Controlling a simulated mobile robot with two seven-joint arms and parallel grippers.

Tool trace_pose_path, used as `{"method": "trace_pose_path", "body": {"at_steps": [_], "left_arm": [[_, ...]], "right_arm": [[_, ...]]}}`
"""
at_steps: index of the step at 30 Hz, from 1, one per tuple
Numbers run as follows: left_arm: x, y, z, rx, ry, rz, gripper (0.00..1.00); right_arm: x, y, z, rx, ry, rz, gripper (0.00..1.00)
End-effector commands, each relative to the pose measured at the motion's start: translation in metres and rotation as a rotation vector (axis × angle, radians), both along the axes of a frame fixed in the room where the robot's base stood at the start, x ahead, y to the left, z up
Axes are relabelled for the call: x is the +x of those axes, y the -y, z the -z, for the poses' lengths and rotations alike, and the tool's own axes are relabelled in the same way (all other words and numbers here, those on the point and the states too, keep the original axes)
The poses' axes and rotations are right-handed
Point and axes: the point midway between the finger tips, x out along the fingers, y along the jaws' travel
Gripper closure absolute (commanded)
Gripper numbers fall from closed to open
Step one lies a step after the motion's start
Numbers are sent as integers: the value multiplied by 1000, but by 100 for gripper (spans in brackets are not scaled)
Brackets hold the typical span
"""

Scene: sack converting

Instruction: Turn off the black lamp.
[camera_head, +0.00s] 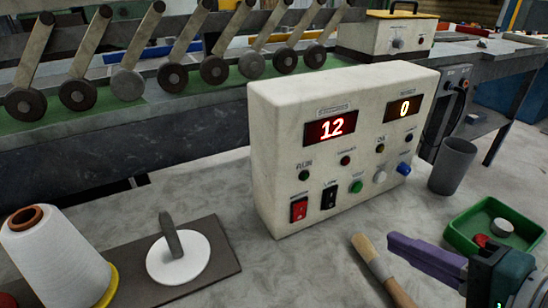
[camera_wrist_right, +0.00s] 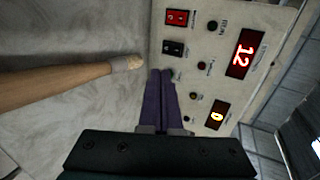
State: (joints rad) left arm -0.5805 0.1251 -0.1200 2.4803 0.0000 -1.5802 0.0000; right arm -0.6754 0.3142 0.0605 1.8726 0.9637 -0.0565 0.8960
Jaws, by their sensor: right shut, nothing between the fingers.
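A cream control box (camera_head: 282,120) stands on the marbled table, with a black rocker switch (camera_head: 328,195) low on its front. A label above the switch is too small to read surely. The black switch also shows in the right wrist view (camera_wrist_right: 173,48), beside the fingertips. I cannot tell which way it is rocked. My right gripper (camera_head: 392,243) has purple fingers, shut and empty, in front of the box at its lower right. The fingertips (camera_wrist_right: 160,73) point toward the panel; contact is not clear. My left gripper is not in view.
A red rocker switch (camera_head: 298,208) is left of the black one; a green button (camera_head: 357,186) is right of it. A wooden handle (camera_head: 380,268) lies close by the gripper. A grey cup (camera_head: 452,166) and green tray (camera_head: 462,226) are at right, a thread cone (camera_head: 55,255) at left.

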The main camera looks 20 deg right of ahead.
Motion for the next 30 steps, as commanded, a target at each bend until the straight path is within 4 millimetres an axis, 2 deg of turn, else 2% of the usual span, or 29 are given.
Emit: {"method": "trace_pose_path", "body": {"at_steps": [9,15,21,30], "left_arm": [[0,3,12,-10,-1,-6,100],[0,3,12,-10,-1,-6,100],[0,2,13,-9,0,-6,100],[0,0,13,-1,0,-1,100]], "right_arm": [[63,-5,29,2,3,1,100],[94,-8,33,1,2,0,100],[107,-8,35,-1,0,1,100],[108,-8,35,-1,-1,0,100]]}}
